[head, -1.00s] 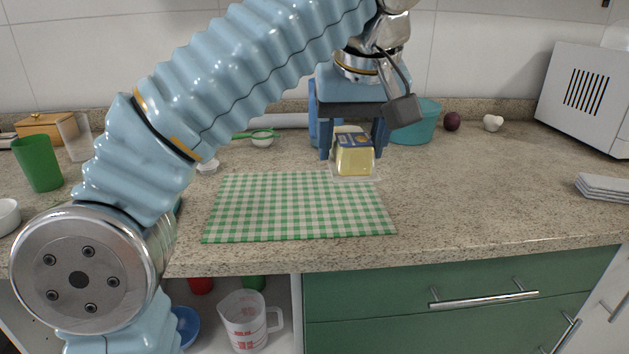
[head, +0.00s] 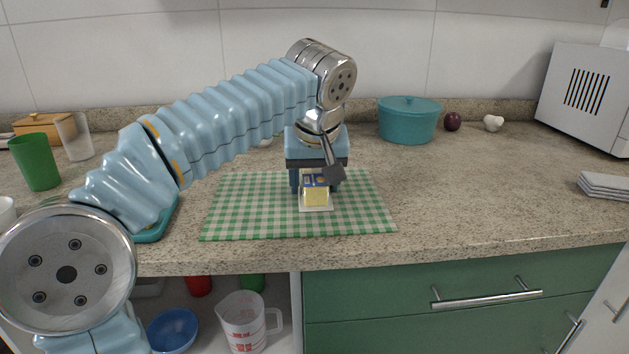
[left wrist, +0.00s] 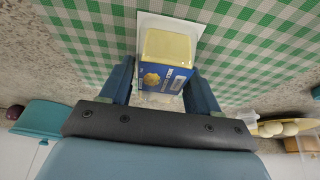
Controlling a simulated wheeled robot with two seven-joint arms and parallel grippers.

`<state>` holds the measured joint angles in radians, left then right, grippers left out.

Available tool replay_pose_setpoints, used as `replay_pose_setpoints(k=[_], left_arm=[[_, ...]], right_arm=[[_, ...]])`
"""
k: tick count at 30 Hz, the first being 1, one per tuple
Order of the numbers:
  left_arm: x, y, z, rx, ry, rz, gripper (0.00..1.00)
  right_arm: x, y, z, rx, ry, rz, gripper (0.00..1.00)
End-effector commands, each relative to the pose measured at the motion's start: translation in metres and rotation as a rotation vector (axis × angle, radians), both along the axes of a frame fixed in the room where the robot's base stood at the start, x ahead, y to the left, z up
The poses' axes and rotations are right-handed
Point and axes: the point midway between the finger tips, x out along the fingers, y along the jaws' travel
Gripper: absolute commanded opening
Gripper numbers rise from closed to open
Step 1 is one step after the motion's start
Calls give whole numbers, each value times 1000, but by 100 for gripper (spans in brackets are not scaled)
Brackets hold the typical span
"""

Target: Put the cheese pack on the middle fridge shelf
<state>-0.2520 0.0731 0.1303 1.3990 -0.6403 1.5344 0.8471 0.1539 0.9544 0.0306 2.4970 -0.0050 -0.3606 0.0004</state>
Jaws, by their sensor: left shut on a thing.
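The cheese pack (head: 315,192) is a yellow block with a blue printed label on a pale flat tray or backing. My left gripper (head: 316,184) points down and is shut on it, over the green checked cloth. In the left wrist view the cheese pack (left wrist: 168,60) sits between the two blue fingers of the gripper (left wrist: 160,88). Whether the pack touches the cloth or hangs just above it I cannot tell. No fridge or fridge shelf shows. My right gripper is not in view.
The checked cloth (head: 250,208) lies on the granite counter (head: 480,190). A teal pot (head: 408,122), a purple onion-like item (head: 453,122) and garlic (head: 493,123) stand at the back. A white appliance (head: 590,95) and stacked plates (head: 603,186) are at right. The counter's right middle is clear.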

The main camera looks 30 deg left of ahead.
Motion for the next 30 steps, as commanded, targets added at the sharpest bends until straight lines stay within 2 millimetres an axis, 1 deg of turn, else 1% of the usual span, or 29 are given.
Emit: replay_pose_setpoints(k=[5,8,9,14,23,26,29,30], left_arm=[[0,0,1,-1,-2,1,16],[0,0,-2,0,-1,1,16],[0,0,-3,0,0,0,63],[0,0,-2,1,0,0,87],[0,0,1,0,0,0,87],[-2,-2,10,0,-1,0,87],[-8,-6,28,-1,-3,-1,87],[-11,-8,37,-1,-4,-1,87]], right_arm=[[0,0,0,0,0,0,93],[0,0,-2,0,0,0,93],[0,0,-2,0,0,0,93],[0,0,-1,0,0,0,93],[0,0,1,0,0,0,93],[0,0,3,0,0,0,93],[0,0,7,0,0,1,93],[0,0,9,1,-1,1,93]])
